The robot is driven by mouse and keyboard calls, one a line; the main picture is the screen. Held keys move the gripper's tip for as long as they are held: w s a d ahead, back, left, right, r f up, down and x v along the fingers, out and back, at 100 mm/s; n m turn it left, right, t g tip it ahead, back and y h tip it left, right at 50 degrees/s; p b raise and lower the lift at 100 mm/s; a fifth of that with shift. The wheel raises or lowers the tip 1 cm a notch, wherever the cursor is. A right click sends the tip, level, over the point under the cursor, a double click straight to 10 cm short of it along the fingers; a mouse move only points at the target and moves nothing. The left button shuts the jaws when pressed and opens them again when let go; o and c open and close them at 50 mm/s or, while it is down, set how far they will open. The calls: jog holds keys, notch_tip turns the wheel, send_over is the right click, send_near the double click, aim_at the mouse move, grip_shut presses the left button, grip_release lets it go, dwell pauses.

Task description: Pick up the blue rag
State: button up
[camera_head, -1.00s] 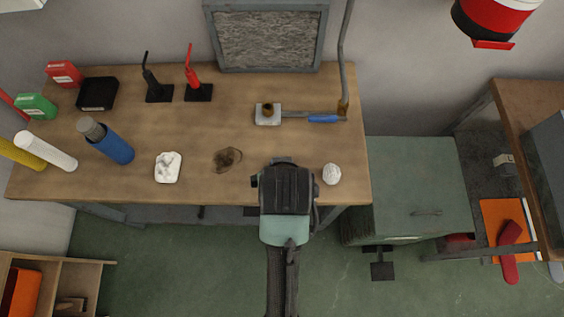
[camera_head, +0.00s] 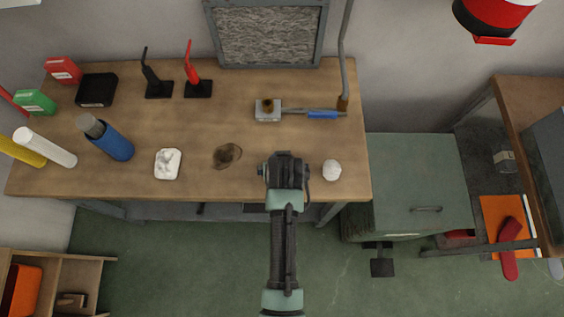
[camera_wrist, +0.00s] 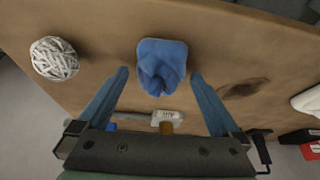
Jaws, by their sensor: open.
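The blue rag (camera_wrist: 162,66) is a crumpled, rounded lump on the wooden table in the wrist view. It lies centred between the tips of my open gripper (camera_wrist: 160,76), one blue-grey finger on each side, with a visible gap to each. The fingers are empty, and I cannot tell how far above the table they are. In the head view my gripper (camera_head: 287,168) is over the table's front part, seen from above. It hides its own fingers and the rag there.
On the table (camera_head: 200,110), a white string ball (camera_head: 332,170) is just right of my gripper. A dark stain (camera_head: 227,156) and a white cloth (camera_head: 167,164) are to its left. A blue-handled tool (camera_head: 322,115) lies behind it. Bare wood surrounds the rag.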

jog(key=shift+w+f, duration=0.1)
jog(key=shift+f, duration=0.15)
jog(key=shift+c, duration=0.3)
jog(key=c, duration=1.2)
jog(key=shift+r, duration=0.1)
jog(key=shift+c, duration=0.2)
notch_tip(320, 180, up, 10)
jog(key=shift+f, duration=0.1)
